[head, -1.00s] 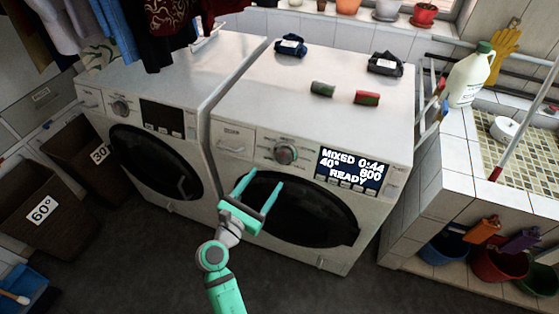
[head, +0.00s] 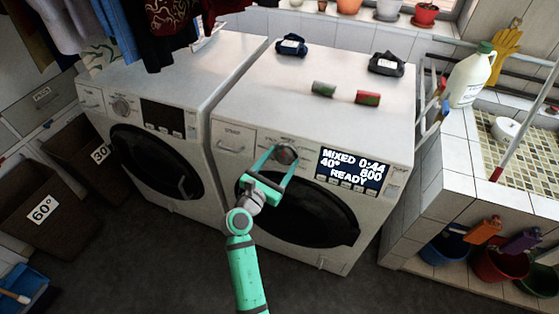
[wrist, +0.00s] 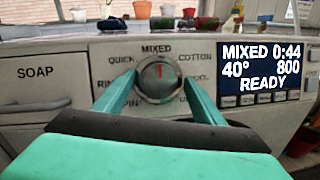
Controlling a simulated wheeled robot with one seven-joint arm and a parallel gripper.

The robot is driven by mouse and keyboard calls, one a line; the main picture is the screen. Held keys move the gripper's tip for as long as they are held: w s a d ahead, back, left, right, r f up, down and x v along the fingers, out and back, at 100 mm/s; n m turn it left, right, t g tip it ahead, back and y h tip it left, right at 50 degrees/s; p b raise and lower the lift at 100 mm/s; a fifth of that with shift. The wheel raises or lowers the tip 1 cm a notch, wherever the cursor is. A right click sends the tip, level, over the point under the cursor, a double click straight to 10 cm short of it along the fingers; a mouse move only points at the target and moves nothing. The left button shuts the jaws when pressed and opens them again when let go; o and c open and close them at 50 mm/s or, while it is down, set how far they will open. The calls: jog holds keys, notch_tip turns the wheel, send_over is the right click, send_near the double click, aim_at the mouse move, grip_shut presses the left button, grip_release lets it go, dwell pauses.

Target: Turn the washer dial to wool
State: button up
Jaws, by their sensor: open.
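The washer (head: 300,120) on the right has a round silver dial (head: 287,153) left of its lit display (head: 353,170). The display reads MIXED 0:44, 40°, 800, READY. In the wrist view the dial (wrist: 158,80) has a red mark pointing up at MIXED. QUICK is at upper left, COTTON at upper right; a label at right ends in "OOL", its start hidden by a finger. My gripper (head: 281,155) is open, with its fingertips (wrist: 158,82) on the left and right of the dial. I cannot tell whether they touch it.
A second machine (head: 160,115) with a dark display stands at left. Small rolled cloths lie on the washer top. A soap drawer (wrist: 42,88) is left of the dial. A tiled sink (head: 465,150) with a white jug (head: 468,78) is at right.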

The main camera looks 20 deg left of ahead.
jog(key=shift+s, duration=0.1)
jog(key=c, duration=1.1)
jog(key=shift+o, duration=0.2)
jog(key=shift+a+m, duration=0.1)
jog(key=shift+m, duration=0.5)
jog(key=m, duration=0.1)
jog(key=m+g+h, duration=0.1)
jog(key=m, duration=0.1)
jog(key=shift+a+r+m, duration=0.1)
jog(key=shift+r+m, duration=0.05)
jog(key=shift+m, duration=0.15)
jog(key=m+g, duration=0.1)
jog(key=m, duration=0.2)
jog(key=m+g+h, duration=0.1)
jog(key=m, duration=0.2)
jog(key=shift+r, duration=0.15)
jog(key=m, duration=0.2)
jog(key=m+g, duration=0.1)
jog(key=m, duration=0.1)
jog(key=m+g, duration=0.1)
jog(key=m, duration=0.1)
jog(key=shift+w+r, duration=0.2)
jog(key=shift+w, duration=0.05)
jog(key=shift+m+g, duration=0.4)
jog(key=shift+m, duration=0.8)
